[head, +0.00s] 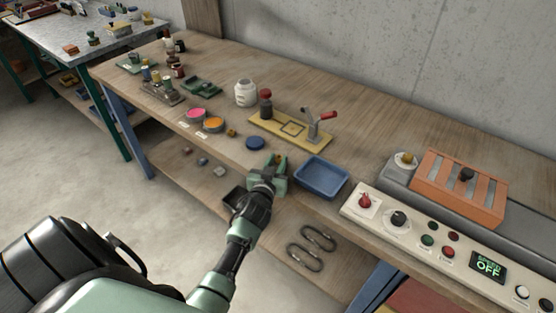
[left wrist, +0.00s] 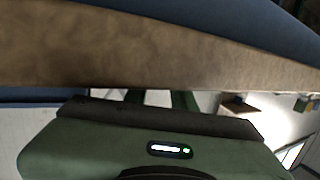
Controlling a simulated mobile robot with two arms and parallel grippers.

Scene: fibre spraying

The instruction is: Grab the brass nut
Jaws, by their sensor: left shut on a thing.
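My left gripper (head: 274,166) is low over the bench's front edge, just left of the blue tray, in the head view. It is shut on a small brownish thing (head: 282,158), mostly hidden between the fingers; I cannot tell if this is the brass nut. A small brass-coloured piece (head: 231,132) lies on the bench between the orange tin and the blue round lid (head: 255,143), apart from the gripper. It is too small to tell its shape. The left wrist view shows the green gripper body (left wrist: 150,150) close to the wooden bench edge (left wrist: 150,65), with the fingertips hidden. My right gripper is not in view.
The blue tray (head: 321,178) stands right of the gripper. A yellow fixture board (head: 275,127) with a red-handled clamp (head: 320,122) is behind. Pink (head: 196,115) and orange (head: 213,125) tins stand left. A control panel (head: 425,232) fills the right; a lower shelf (head: 195,172) lies below.

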